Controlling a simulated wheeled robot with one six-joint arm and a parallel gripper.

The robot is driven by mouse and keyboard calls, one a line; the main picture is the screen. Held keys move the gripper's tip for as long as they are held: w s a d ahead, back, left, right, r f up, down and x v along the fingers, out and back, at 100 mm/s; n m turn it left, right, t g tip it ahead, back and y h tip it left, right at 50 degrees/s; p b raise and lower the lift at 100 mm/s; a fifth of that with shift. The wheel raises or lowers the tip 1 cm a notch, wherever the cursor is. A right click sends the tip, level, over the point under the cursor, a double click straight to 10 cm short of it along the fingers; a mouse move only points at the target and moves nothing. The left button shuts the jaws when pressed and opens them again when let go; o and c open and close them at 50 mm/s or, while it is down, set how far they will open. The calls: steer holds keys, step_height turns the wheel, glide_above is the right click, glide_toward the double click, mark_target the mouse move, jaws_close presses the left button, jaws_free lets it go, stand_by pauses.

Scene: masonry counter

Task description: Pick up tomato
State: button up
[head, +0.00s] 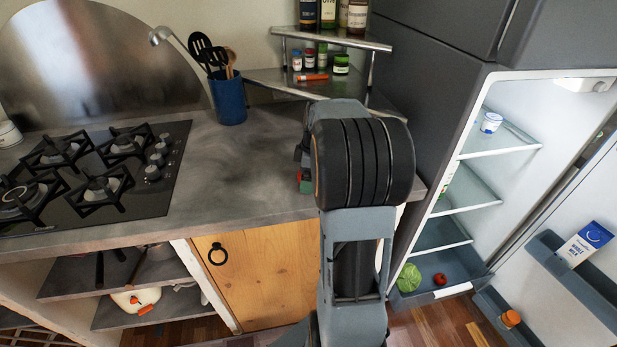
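A small red tomato (440,279) lies in the bottom of the open fridge, beside a green lettuce or cabbage (409,278). My arm stands upright in the middle of the head view, in front of the counter and left of the fridge. Only a small dark part that may belong to my gripper (304,160) shows at the left edge of the arm, with bits of red and green below it. The fingers are hidden behind the arm, so I cannot see whether they are open or hold anything. The tomato is well apart from this part, lower and to the right.
The fridge door (580,240) stands open at right, with a milk carton (584,244) and an orange-capped item (510,318) in its bins. A white tub (491,122) is on the top shelf. A gas hob (95,175), a blue utensil pot (229,100) and a corner shelf (335,38) occupy the counter.

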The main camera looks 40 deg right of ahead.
steer(key=shift+f, duration=0.2)
steer(key=shift+c, duration=0.3)
steer(key=c, duration=1)
steer(key=shift+r, duration=0.1)
